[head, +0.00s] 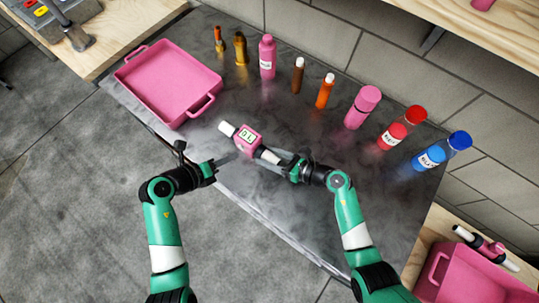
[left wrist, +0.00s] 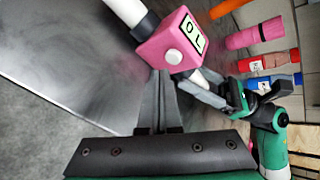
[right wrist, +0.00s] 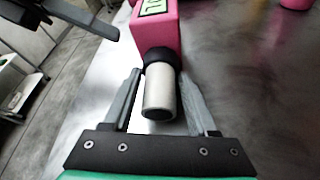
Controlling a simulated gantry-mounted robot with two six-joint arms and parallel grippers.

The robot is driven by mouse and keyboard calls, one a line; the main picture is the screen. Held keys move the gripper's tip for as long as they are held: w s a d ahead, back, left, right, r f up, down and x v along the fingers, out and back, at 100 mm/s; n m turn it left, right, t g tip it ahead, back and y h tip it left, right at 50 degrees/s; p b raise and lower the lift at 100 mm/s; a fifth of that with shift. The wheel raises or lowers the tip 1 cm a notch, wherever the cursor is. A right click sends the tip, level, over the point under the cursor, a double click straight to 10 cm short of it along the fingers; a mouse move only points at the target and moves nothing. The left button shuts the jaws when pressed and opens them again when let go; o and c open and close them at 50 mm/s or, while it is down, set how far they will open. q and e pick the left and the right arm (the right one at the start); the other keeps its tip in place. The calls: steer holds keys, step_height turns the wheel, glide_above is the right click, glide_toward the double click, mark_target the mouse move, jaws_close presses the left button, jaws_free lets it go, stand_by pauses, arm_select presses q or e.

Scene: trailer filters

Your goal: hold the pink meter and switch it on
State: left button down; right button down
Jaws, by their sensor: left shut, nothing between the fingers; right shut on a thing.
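The pink meter (head: 246,141) is a box with a white pipe stub on each side, held above the dark table. Its pale green display (left wrist: 194,38) shows dark characters, perhaps "0 L". A round white button (left wrist: 173,57) is on the pink face turned to my left wrist camera. My right gripper (head: 277,160) is shut on the meter's near white pipe stub (right wrist: 159,92). My left gripper (head: 229,158) is shut and empty, its fingertips (left wrist: 160,75) just below the button; I cannot tell whether they touch the meter.
A pink tray (head: 158,98) lies at the table's left. Several bottles stand along the back, among them a pink bottle (head: 267,57), a red one (head: 392,136) and a blue one (head: 430,157). Another pink meter (head: 487,244) lies at a pink bin (head: 440,265) at lower right.

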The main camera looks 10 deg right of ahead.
arm_select(q)
steer(key=shift+s+a, duration=0.85)
steer(key=shift+a, duration=0.25)
steer(key=shift+s+a, duration=0.85)
steer(key=shift+a, duration=0.2)
arm_select(e)
steer(key=shift+c, duration=0.5)
jaws_free()
